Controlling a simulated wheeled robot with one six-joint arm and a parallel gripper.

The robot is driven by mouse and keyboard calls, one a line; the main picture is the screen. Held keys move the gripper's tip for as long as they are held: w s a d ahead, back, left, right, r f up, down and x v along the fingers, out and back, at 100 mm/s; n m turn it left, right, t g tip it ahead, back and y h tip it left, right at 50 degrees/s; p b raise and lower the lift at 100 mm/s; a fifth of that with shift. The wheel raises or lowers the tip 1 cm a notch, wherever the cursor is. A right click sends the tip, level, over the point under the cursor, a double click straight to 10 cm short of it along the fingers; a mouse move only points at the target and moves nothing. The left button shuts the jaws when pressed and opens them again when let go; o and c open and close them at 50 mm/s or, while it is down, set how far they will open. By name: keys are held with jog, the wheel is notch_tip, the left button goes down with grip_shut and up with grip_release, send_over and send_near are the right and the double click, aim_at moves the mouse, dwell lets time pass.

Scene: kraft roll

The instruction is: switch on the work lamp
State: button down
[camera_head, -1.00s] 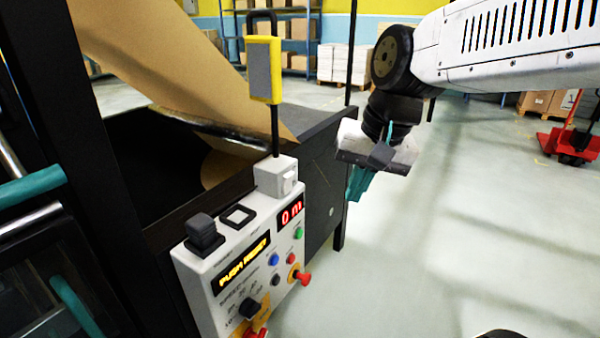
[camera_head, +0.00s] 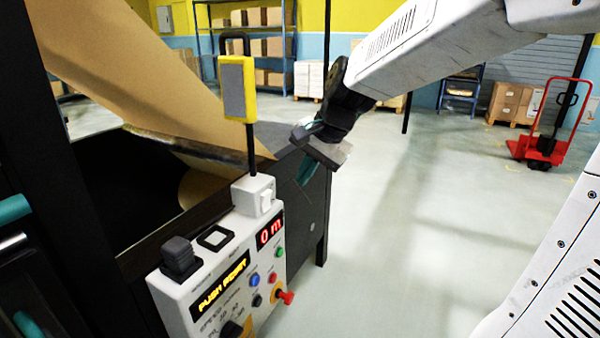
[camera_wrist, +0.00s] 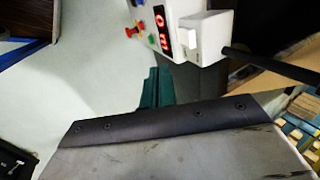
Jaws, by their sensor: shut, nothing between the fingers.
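The work lamp (camera_head: 238,88) is a yellow housing with a grey, unlit-looking panel. It stands on a black stem above a pale switch box (camera_head: 245,192) at the control panel's top corner. A white rocker switch (camera_head: 267,199) is on the box's right side; the box also shows in the wrist view (camera_wrist: 212,24), with the rocker (camera_wrist: 189,40) facing the fingers' side. My gripper (camera_head: 306,172) has teal fingers, shut and empty, right of and slightly above the box, apart from it. In the wrist view the fingers (camera_wrist: 156,88) are together below the box.
The control panel (camera_head: 205,270) carries buttons, a red knob and a lit "0 m" display (camera_head: 270,232). Brown kraft paper (camera_head: 125,75) slopes into the dark machine frame behind. A red pallet truck (camera_head: 545,140) stands far right. The floor right of the machine is clear.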

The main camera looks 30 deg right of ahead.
aim_at(266, 201)
jog(key=w+a+f, duration=0.4)
jog(key=w+f, duration=0.1)
jog(key=f, duration=0.1)
jog(key=shift+w+a, duration=0.15)
jog(key=shift+w, duration=0.25)
jog(key=shift+w, duration=0.1)
